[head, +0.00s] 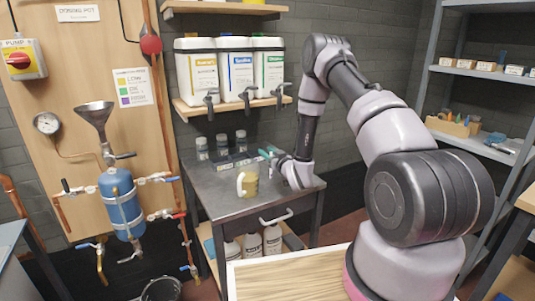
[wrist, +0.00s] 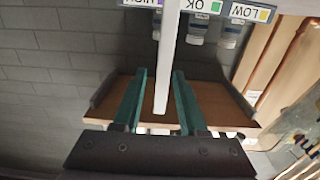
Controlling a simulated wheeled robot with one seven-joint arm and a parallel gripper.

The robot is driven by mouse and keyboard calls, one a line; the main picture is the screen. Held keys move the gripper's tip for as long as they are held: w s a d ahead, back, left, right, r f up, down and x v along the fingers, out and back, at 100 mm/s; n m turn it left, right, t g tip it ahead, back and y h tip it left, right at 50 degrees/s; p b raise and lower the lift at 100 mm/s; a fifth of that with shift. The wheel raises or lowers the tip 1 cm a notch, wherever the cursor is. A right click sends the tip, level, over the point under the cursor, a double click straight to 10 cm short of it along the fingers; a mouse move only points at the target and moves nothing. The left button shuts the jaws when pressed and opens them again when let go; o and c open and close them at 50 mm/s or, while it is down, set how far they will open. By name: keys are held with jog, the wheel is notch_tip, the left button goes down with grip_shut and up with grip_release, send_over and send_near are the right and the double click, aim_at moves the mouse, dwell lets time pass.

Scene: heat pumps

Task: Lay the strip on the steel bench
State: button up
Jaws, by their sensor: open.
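My gripper (head: 268,155) is over the back right of the steel bench (head: 218,203), with its green fingers pointing left. In the wrist view my gripper (wrist: 158,100) is open, one finger on each side of a narrow white strip (wrist: 168,55). The strip runs from the top edge down between the fingers, closer to the right one; I cannot tell whether it touches. I cannot make the strip out in the head view. A label rack (head: 235,163) stands on the bench; its LOW, OK and HIGH labels (wrist: 202,6) appear upside down in the wrist view.
Capped vials (head: 221,145) stand behind the rack. A wooden shelf (head: 228,106) with three white jugs (head: 236,68) hangs above the bench. The bench's front left is bare.

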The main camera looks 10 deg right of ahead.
jog(key=v, duration=1.2)
jog(key=w+d+r+m+g+h, duration=0.1)
jog(key=w+d+r+h, duration=0.15)
jog(key=r, duration=0.35)
jog(key=w+d+r+m+g+h, duration=0.1)
jog(key=w+d+r, duration=0.15)
jog(key=r, duration=0.35)
jog(key=s+d+r+m+g+h, duration=0.1)
jog(key=s+r+m+g, duration=0.1)
jog(key=s+r, duration=0.45)
jog(key=s+d+r+m+g+h, duration=0.15)
jog(key=s+r, duration=0.25)
jog(key=r, duration=0.6)
jog(key=s+a+r+g+y, duration=0.1)
jog(key=s+r, duration=0.1)
jog(key=s, duration=0.6)
jog(key=s+a+r+m+g, duration=0.1)
jog(key=s+a+r+g, duration=0.1)
jog(key=s, duration=0.6)
jog(key=s+a+r+m+g+y, duration=0.1)
jog(key=s+r, duration=0.3)
jog(key=s, duration=0.4)
jog(key=shift+s+a+g+y, duration=0.25)
jog(key=shift+a+g+y, duration=0.1)
jog(key=shift+a, duration=0.1)
